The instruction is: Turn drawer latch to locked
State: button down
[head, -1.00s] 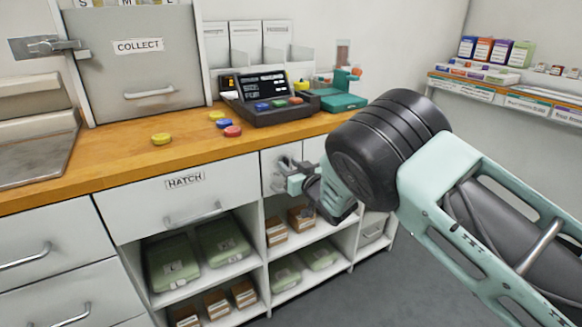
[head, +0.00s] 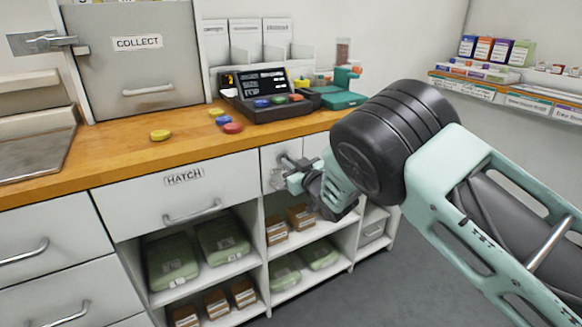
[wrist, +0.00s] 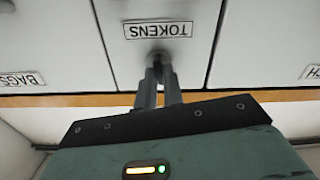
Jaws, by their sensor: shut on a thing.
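The drawer latch (head: 284,160) is a small grey metal piece on the narrow white drawer front right of the hatch drawer. In the wrist view, which is upside down, the latch (wrist: 158,57) sits beside the label "TOKENS" (wrist: 158,30). My gripper (head: 291,181) is at that drawer front, and its two fingers (wrist: 158,75) are shut on the latch. The fingers and the arm hide much of the latch, so I cannot tell its exact angle.
The hatch drawer (head: 150,200) is closed beside it. Open shelves below hold green packs (head: 222,238) and brown boxes (head: 301,217). The wooden counter (head: 110,168) runs above, with coloured tokens (head: 160,135) and a button console (head: 262,96). Floor is clear at right.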

jog(key=shift+s+a+f+n+b, duration=0.1)
jog(key=shift+n+b, duration=2.25)
jog(key=shift+n, duration=1.55)
jog(key=shift+s+a+f+n+b, duration=0.1)
jog(key=shift+n+b, duration=2.25)
jog(key=shift+n, duration=1.55)
jog(key=shift+w, duration=0.1)
jog(key=c, duration=1.5)
grip_release()
jog(key=shift+d, duration=0.1)
jog(key=p+v, duration=0.1)
jog(key=v, duration=1.6)
jog(key=shift+d, duration=0.15)
